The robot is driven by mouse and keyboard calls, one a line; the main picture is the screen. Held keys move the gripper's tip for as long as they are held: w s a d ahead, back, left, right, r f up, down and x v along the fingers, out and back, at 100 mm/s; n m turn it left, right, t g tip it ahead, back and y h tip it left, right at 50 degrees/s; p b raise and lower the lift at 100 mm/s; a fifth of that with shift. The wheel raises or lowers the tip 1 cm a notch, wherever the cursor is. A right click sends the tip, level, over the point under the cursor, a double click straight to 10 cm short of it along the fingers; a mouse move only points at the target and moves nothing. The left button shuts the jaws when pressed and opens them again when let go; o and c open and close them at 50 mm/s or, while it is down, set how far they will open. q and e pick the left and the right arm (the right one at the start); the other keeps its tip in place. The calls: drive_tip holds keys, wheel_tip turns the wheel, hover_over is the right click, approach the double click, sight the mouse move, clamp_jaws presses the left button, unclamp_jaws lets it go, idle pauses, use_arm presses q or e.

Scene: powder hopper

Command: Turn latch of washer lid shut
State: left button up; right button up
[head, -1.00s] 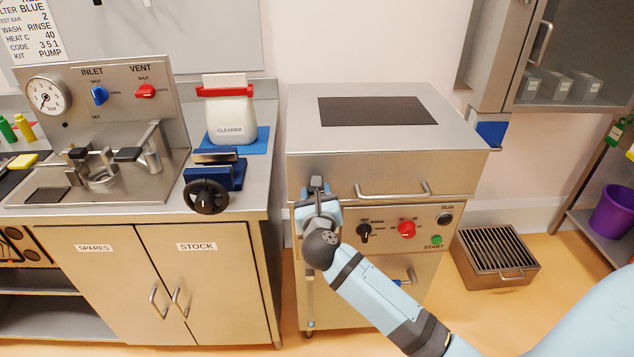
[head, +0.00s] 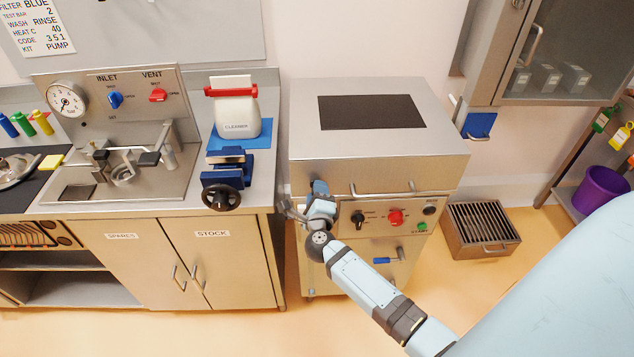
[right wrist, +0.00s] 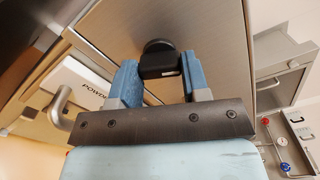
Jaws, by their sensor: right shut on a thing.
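The washer (head: 305,205) is a steel box with its flat lid (head: 300,130) down; the lid has a dark panel on top and a bar handle in front. My right gripper (head: 319,190) is at the washer's front left corner, by the lid's lower edge. In the right wrist view, its blue fingers (right wrist: 160,68) are shut on a small black part, apparently the latch (right wrist: 160,56), beside a steel face. In the head view the gripper hides the latch, so its turn angle cannot be told. My left gripper is not in view.
The washer front carries a black knob (head: 358,219), a red knob (head: 396,217) and a green button (head: 422,227). A steel cabinet (head: 240,275) stands to the left, with a cleaner bottle (head: 238,117) on top. A slatted steel box (head: 484,228) sits on the floor at right.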

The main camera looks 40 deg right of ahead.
use_arm(q)
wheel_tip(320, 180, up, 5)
drive_tip(key=p, duration=0.3)
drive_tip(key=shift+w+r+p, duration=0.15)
drive_tip(key=shift+p, duration=0.25)
use_arm(e)
drive_tip(key=n, duration=0.4)
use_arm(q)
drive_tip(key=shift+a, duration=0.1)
use_arm(e)
drive_tip(key=o, duration=0.9)
use_arm(q)
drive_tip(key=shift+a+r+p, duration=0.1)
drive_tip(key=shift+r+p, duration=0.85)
drive_tip(key=shift+p, duration=0.3)
use_arm(e)
drive_tip(key=v, duration=1.3)
drive_tip(key=shift+s+a, duration=0.15)
drive_tip(key=shift+s, duration=0.25)
